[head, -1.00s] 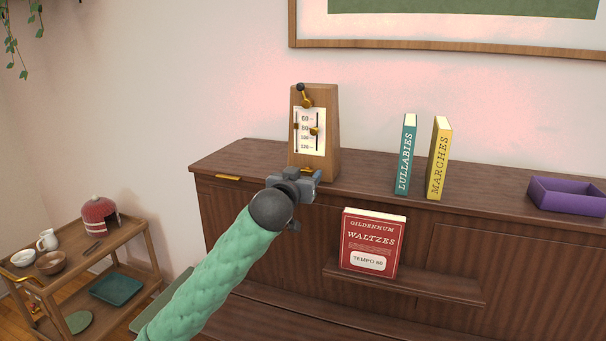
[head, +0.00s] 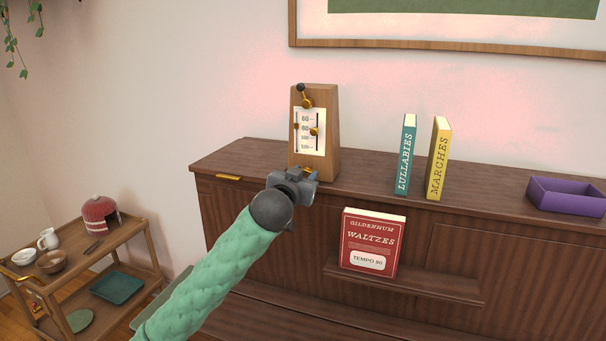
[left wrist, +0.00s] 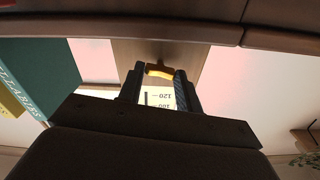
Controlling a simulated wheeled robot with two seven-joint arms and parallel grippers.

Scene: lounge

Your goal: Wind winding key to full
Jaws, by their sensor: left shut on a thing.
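A wooden metronome (head: 330,150) stands upright on the left part of the cabinet top. It has a pale tempo scale, gold sliders and a lever with a dark knob at its top. The gold winding key (left wrist: 160,70) is low on its front, between my left gripper's fingers in the left wrist view. My left gripper (head: 308,176) is shut on the key at the metronome's base; the gripper also shows in the left wrist view (left wrist: 160,86). In the head view the gripper hides most of the key. My right gripper is not in view.
A red waltzes book (head: 371,242) leans on a ledge at the cabinet's front. A teal book (head: 405,155), a yellow book (head: 438,158) and a purple tray (head: 567,196) stand right of the metronome. A wooden cart (head: 135,236) is at the lower left.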

